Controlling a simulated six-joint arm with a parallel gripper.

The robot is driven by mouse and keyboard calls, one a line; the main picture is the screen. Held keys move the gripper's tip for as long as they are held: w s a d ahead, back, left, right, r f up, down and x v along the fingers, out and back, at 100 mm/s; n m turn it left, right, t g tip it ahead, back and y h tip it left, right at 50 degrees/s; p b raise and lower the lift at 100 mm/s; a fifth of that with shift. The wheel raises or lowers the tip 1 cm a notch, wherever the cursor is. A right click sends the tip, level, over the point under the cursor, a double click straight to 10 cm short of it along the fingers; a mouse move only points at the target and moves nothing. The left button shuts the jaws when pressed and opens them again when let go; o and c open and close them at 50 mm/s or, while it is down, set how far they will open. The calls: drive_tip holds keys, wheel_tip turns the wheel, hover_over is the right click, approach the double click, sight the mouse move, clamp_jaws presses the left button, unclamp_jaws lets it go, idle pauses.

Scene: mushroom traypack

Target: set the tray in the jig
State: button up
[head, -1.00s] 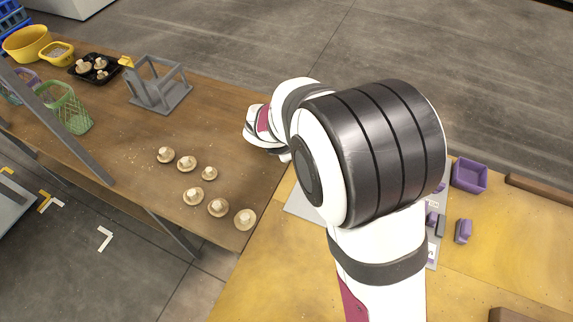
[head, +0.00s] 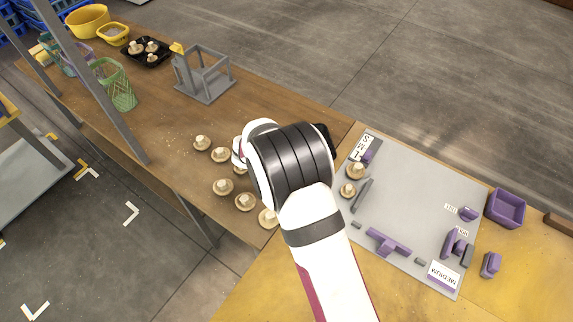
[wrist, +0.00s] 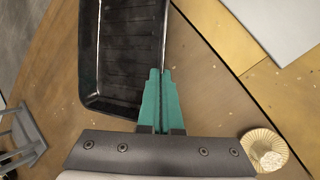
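An empty black tray (wrist: 122,50) fills the upper middle of the wrist view. My gripper (wrist: 161,72), with green fingers, is closed over the tray's right side wall near a corner; the fingers hide that corner. In the head view my arm covers the gripper and most or all of the tray. The jig seems to be the purple and grey stops on the grey board (head: 405,195) at right: a purple T-shaped stop (head: 388,243), a grey bar (head: 362,196) and purple blocks (head: 453,243). The tray is apart from it, over the brown table.
Loose mushrooms lie around my arm on the brown table (head: 180,120); two mushrooms (head: 355,171) sit at the board's left edge. A black tray with mushrooms (head: 146,50), grey stand (head: 204,75) and green basket (head: 118,88) stand farther left. A purple bin (head: 505,207) is right of the board.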

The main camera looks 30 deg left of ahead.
drive_tip(key=o, duration=0.5)
drive_tip(key=shift+c, duration=0.2)
drive_tip(key=v, duration=1.2)
drive_tip(key=d+r+m+g+h, duration=0.1)
drive_tip(key=d+r+m, duration=0.2)
drive_tip(key=d+m, duration=0.35)
drive_tip(key=d+r+m+g, duration=0.2)
drive_tip(key=d+r+m, duration=0.15)
drive_tip(key=d, duration=0.65)
drive_tip(key=d+r+m+g+h, duration=0.1)
drive_tip(key=d+r+m, duration=0.3)
drive_tip(key=d, duration=0.5)
drive_tip(key=s+d+m+g+y, duration=0.2)
drive_tip(key=s+d+m, duration=0.6)
drive_tip(key=s+m, duration=0.3)
drive_tip(key=shift+s+d+r+m, duration=0.15)
drive_tip(key=shift+d+r+m, duration=0.2)
drive_tip(key=shift+m, duration=0.35)
drive_tip(key=shift+o, duration=0.5)
drive_tip(key=s+m+y, duration=0.1)
drive_tip(key=s+m, duration=0.1)
drive_tip(key=s+m+y, duration=0.1)
drive_tip(key=s+m, duration=0.2)
drive_tip(key=shift+s+a+f, duration=0.1)
drive_tip(key=shift+s+f, duration=0.15)
